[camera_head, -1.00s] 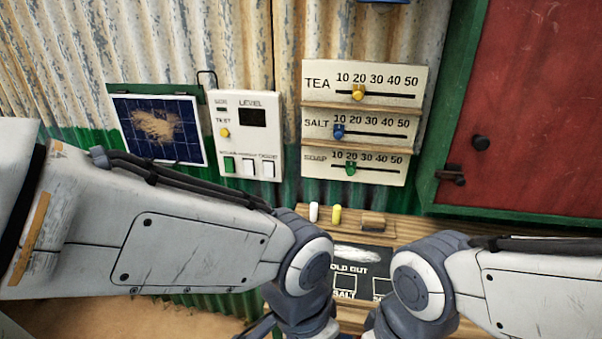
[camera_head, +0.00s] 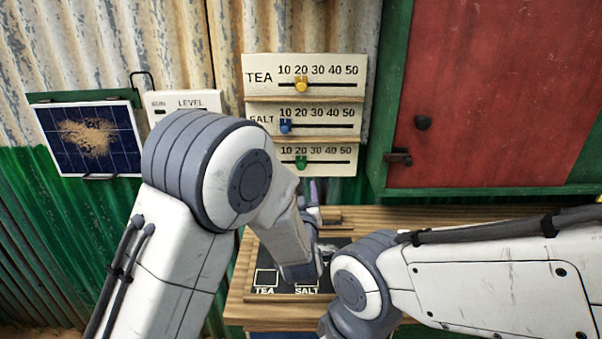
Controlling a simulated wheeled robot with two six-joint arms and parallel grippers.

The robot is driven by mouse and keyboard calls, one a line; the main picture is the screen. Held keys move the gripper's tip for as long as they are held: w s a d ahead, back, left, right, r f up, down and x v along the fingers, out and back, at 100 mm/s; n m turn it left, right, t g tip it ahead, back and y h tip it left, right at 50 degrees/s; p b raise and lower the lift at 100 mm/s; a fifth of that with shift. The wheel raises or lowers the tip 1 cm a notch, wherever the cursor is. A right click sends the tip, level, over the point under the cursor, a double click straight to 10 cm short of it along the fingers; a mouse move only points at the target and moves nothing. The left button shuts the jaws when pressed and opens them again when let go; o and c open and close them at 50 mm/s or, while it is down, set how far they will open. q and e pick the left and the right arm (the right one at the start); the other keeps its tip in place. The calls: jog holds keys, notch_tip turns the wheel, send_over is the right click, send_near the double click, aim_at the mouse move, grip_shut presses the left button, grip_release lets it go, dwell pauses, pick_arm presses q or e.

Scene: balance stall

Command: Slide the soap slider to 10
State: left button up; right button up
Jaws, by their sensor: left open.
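The soap slider's green knob (camera_head: 301,162) sits at about the 20 mark on the lowest strip of the price board (camera_head: 335,153). My left arm hides the soap label at the strip's left end. My left gripper (camera_head: 314,192) is open, small and partly hidden behind my left forearm, below and slightly right of the green knob. It looks apart from the knob, though the depth gap is hard to judge. My right arm comes in from the right, low over the counter, and its gripper is not visible.
Above are the tea slider's yellow knob (camera_head: 301,84) and the salt slider's blue knob (camera_head: 286,126). A red door (camera_head: 490,90) in a green frame stands right. A solar panel (camera_head: 88,138) and level box (camera_head: 185,103) are left. The wooden counter (camera_head: 400,220) lies below.

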aim_at(301, 168)
pick_arm(q)
jog(key=w+p, duration=0.2)
jog(key=w, duration=0.8)
jog(key=shift+w+r, duration=0.1)
jog(key=shift+w, duration=0.1)
grip_shut()
dwell(1.1)
